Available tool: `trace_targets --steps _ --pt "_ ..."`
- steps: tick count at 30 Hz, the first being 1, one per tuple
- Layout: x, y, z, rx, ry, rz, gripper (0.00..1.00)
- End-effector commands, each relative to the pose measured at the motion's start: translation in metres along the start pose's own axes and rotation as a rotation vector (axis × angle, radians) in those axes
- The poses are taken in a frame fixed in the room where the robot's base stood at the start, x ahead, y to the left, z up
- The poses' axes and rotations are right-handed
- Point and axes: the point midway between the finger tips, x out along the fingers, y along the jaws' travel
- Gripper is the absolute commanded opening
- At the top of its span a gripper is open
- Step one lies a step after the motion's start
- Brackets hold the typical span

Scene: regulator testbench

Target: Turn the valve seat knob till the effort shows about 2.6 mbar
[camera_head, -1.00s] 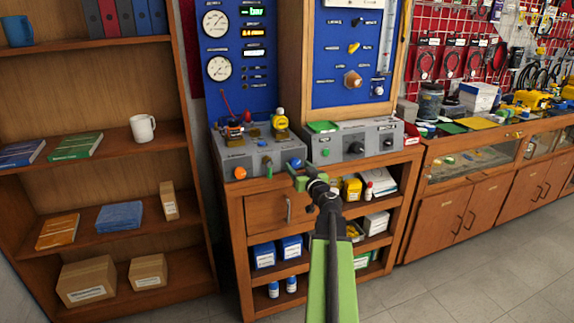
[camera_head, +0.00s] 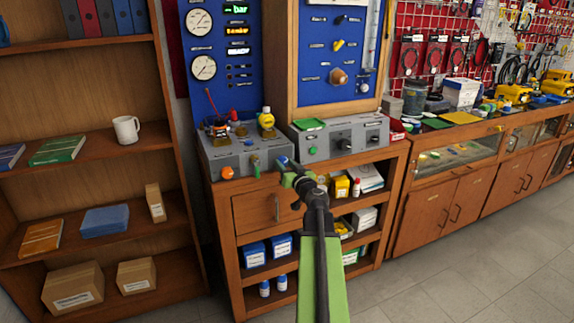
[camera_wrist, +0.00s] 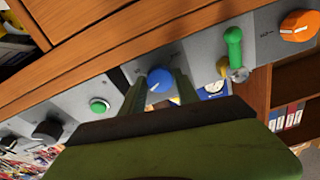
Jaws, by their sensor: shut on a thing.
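A blue knob (camera_head: 282,160) is on the sloped front of the grey box (camera_head: 215,160) on the wooden bench. In the wrist view the blue knob (camera_wrist: 159,80) lies between my two fingers. My gripper (camera_head: 286,168) is shut on it; the fingers (camera_wrist: 160,88) flank its sides. An orange knob (camera_head: 227,172) sits at the left of the same box, and it also shows in the wrist view (camera_wrist: 299,26). The knob labels are too small to read. The green display (camera_head: 236,9) shows "bar"; its digits and those of the orange display (camera_head: 237,30) are not legible.
A green-handled lever (camera_wrist: 233,45) stands close beside the blue knob, between it and the orange knob. A second grey box (camera_head: 340,138) with dark knobs and a green button (camera_wrist: 98,105) is on the other side. Two round gauges (camera_head: 203,67) hang above.

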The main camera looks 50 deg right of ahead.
Motion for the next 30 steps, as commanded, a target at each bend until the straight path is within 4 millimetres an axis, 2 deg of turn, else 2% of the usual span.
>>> trace_targets --steps 5,13,14,18,30 --pt "0.0005 0.0017 -0.0003 0.126 0.001 0.005 0.0" --pt "0.0007 0.0016 -0.0004 0.134 0.001 0.005 0.0" --pt "0.0007 0.0015 -0.0004 0.134 0.001 0.005 0.41" --pt "0.0007 0.0008 -0.0002 0.134 0.001 0.003 0.59" --pt "-0.0047 -0.0046 0.0007 0.133 0.0 -0.001 0.59"
